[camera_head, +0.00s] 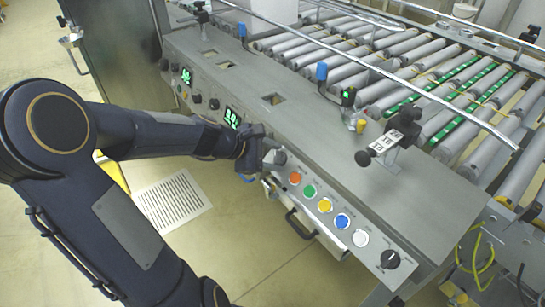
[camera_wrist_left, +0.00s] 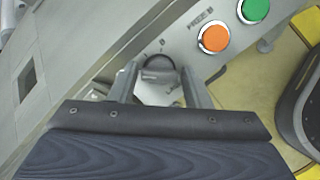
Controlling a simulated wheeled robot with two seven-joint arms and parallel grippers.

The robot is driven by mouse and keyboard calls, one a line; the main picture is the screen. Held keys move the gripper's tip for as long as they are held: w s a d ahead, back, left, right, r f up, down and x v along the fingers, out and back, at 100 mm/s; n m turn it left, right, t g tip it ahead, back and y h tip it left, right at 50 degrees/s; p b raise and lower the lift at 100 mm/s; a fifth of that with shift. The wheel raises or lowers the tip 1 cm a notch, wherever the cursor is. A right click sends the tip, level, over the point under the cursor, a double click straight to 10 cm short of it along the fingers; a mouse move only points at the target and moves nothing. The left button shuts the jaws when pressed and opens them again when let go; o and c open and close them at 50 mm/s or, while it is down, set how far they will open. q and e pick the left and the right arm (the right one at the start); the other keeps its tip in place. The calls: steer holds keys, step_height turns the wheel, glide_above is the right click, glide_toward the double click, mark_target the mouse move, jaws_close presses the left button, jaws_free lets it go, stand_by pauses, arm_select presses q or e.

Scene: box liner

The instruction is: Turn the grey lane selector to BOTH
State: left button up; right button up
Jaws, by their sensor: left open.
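The grey lane selector is a round knob (camera_wrist_left: 158,64) on the sloped front panel, and in the wrist view it shows just ahead of and between my left gripper's two fingers. In the head view the knob (camera_head: 280,157) shows at the end of the left gripper (camera_head: 266,158), to the left of the orange button. The left gripper (camera_wrist_left: 158,76) is open, one finger on each side of the knob. I cannot tell if either finger touches it. The small markings around the knob are partly hidden and too small to read. My right gripper is not in view.
Orange (camera_head: 295,178), green (camera_head: 310,191), yellow, blue and white buttons run along the panel, with a black knob (camera_head: 390,259) at its right end. Green displays (camera_head: 232,117) sit to the left. A roller conveyor (camera_head: 420,75) lies behind. A handled drawer (camera_head: 300,222) hangs below.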

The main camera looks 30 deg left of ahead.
arm_select(q)
steer(key=shift+c, duration=0.3)
steer(key=c, duration=0.6)
steer(key=shift+c, duration=0.2)
steer(key=m+g, duration=0.1)
steer(key=m, duration=0.3)
steer(key=shift+m+p, duration=0.3)
steer(key=shift+p, duration=0.05)
steer(key=shift+w+m+g, duration=0.1)
steer(key=shift+m+g, duration=0.4)
steer(key=shift+m, duration=1.7)
